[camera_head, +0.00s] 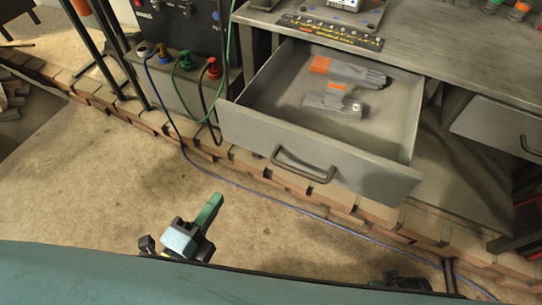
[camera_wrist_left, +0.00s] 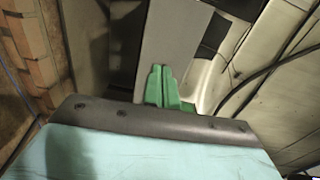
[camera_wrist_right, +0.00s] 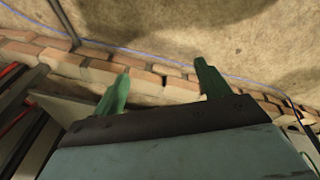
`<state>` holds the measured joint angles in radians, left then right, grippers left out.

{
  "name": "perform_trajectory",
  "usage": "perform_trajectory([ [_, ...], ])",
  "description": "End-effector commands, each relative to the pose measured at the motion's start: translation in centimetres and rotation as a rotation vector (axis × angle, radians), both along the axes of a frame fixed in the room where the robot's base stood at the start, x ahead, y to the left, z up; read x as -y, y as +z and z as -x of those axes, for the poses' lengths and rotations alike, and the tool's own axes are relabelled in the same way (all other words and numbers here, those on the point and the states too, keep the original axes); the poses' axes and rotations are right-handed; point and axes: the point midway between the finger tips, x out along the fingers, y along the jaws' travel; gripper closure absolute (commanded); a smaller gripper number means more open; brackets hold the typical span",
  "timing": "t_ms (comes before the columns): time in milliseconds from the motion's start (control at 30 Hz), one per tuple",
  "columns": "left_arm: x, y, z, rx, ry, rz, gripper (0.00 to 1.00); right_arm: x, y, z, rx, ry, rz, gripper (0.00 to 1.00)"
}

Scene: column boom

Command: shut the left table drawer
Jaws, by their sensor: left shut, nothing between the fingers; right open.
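The left table drawer (camera_head: 240,125) is pulled well out under the grey table, its front panel slanting across the head view. A dark bar handle (camera_head: 303,168) is on that front.
The grey table (camera_head: 440,50) carries a metal fixture and a tool strip. A second drawer (camera_head: 500,125) is at the right. A dark power unit (camera_head: 180,30) with coloured plugs and cables stands left. A blue cable (camera_head: 270,198) and bricks cross the floor.

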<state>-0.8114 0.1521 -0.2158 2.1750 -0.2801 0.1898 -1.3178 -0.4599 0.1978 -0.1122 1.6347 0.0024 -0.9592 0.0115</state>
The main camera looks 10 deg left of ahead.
Motion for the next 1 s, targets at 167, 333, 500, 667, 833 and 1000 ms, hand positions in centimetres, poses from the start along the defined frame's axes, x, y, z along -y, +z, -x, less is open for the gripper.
perform_trajectory([
  [167, 0.3, 1.2, -0.6, 0.046, -0.003, -0.025, 1.0, -0.1, 0.4, -0.4, 0.005, -0.001, 0.0, 0.24],
  [333, 1.0, 1.2, -3.0, 0.047, -0.004, -0.022, 1.0, -0.8, 1.2, -0.8, 0.013, 0.001, -0.008, 0.24],
  [500, 2.0, 1.2, -6.0, 0.047, -0.003, -0.021, 1.0, -1.6, 2.5, -1.3, 0.021, 0.003, -0.018, 0.24],
  [667, 2.9, 1.2, -8.8, 0.045, -0.003, -0.02, 1.0, -2.4, 3.8, -1.8, 0.03, 0.003, -0.029, 0.24],
  [833, 3.7, 1.1, -11.3, 0.044, -0.003, -0.019, 1.0, -3.3, 5.5, -2.1, 0.04, 0.003, -0.041, 0.24],
  [1000, 4.2, 1.1, -12.8, 0.041, -0.003, -0.02, 1.0, -3.8, 6.7, -2.3, 0.046, 0.003, -0.048, 0.24],
])
